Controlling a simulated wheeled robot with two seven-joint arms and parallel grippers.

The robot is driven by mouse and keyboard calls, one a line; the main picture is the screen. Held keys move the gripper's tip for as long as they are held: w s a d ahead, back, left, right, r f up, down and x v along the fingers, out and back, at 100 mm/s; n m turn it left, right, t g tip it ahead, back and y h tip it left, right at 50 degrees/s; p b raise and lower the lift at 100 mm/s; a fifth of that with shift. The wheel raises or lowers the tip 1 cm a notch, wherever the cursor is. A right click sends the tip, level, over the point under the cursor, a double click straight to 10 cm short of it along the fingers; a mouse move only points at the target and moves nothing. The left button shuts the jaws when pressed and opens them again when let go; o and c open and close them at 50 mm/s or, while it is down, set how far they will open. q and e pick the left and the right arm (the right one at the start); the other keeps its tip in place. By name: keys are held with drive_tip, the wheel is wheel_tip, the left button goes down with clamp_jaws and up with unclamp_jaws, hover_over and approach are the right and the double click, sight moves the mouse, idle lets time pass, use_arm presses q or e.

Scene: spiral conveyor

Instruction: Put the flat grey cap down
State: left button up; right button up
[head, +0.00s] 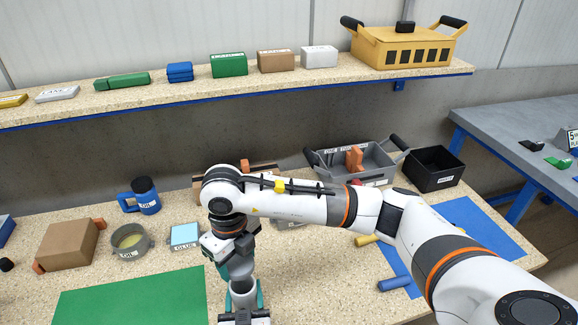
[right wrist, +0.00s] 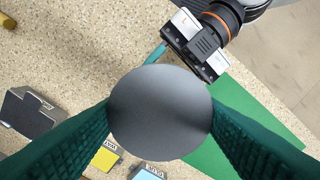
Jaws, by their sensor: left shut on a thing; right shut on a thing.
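The flat grey cap (right wrist: 160,112) shows in the right wrist view as a dark round disc between the teal fingers of my right gripper (right wrist: 160,118), which is shut on it. In the head view my right gripper (head: 233,268) points down near the green mat, and the cap is hard to make out there. My left gripper (head: 246,300) comes in at the bottom edge, shut on a pale grey cylindrical thing (head: 243,293) just below the right gripper. It also shows in the right wrist view (right wrist: 155,55), its fingertips partly hidden by the cap. I cannot tell whether the cap touches that cylinder.
A green mat (head: 130,298) lies free at the front left. A light blue glue box (head: 185,236), a grey pot (head: 131,242), a blue mug (head: 146,200) and a brown box (head: 68,244) stand behind it. A grey crate (head: 375,172) and black bin (head: 434,168) are at back right.

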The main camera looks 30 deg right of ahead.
use_arm(q)
drive_tip(key=shift+s+a+f, duration=0.1)
drive_tip(key=shift+s+f, duration=0.05)
drive_tip(key=shift+f, duration=0.25)
use_arm(e)
drive_tip(key=s+d+f, duration=0.4)
drive_tip(key=d+f, duration=0.1)
drive_tip(key=d, duration=0.4)
hover_over(328, 302)
drive_tip(key=shift+m, duration=0.3)
wheel_tip(328, 302, down, 8)
drive_tip(key=shift+s+a+r, duration=0.1)
drive_tip(key=shift+r, duration=0.1)
drive_tip(key=shift+f, duration=2.4)
drive_tip(key=shift+f, duration=0.1)
drive_tip(key=o, duration=0.6)
drive_tip(key=shift+f, duration=0.1)
drive_tip(key=o, duration=0.5)
